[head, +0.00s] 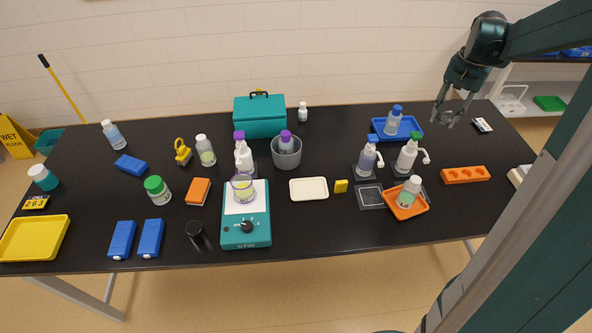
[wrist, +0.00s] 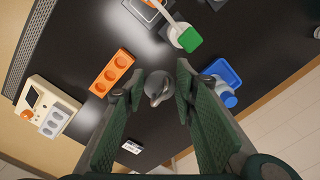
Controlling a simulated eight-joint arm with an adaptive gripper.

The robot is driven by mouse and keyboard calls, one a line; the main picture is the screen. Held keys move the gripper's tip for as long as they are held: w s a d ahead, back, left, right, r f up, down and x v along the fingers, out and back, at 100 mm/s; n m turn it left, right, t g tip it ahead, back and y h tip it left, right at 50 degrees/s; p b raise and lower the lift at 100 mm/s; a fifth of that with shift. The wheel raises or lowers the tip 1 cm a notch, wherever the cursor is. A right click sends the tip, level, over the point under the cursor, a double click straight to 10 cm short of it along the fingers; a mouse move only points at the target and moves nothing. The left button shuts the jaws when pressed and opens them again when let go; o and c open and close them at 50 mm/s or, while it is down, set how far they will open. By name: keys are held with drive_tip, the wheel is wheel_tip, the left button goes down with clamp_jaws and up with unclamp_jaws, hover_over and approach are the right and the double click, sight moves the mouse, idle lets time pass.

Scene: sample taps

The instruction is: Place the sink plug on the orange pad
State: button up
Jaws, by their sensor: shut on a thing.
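My gripper (head: 450,112) is raised over the back right of the black table. In the wrist view its fingertips (wrist: 160,80) close around a small grey rounded thing, which looks like the sink plug (wrist: 157,88). The plug is too small to make out in the head view. A flat orange block (head: 197,191), which seems to be the orange pad, lies left of the teal hotplate, far to the left of my gripper. The wrist view does not show it.
An orange rack with holes (head: 465,175), a blue tray with a bottle (head: 378,122) and pump bottles (head: 408,155) stand near my gripper. An orange tray (head: 422,206) holds a bottle. The teal hotplate (head: 258,236) and grey beaker (head: 287,157) stand between my gripper and the orange block.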

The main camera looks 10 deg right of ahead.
drive_tip(key=w+a+n, duration=0.3)
drive_tip(key=a, duration=1.2)
drive_tip(key=w+a+n, duration=0.3)
drive_tip(key=w+a, duration=0.1)
drive_tip(key=a, duration=1.2)
drive_tip(key=w+a+n, duration=0.3)
drive_tip(key=a, duration=1.2)
drive_tip(key=n+p, duration=0.1)
drive_tip(key=n, duration=0.6)
hover_over(199, 191)
wheel_tip(199, 191, down, 10)
drive_tip(key=shift+f, duration=0.55)
drive_tip(key=shift+f, duration=3.15)
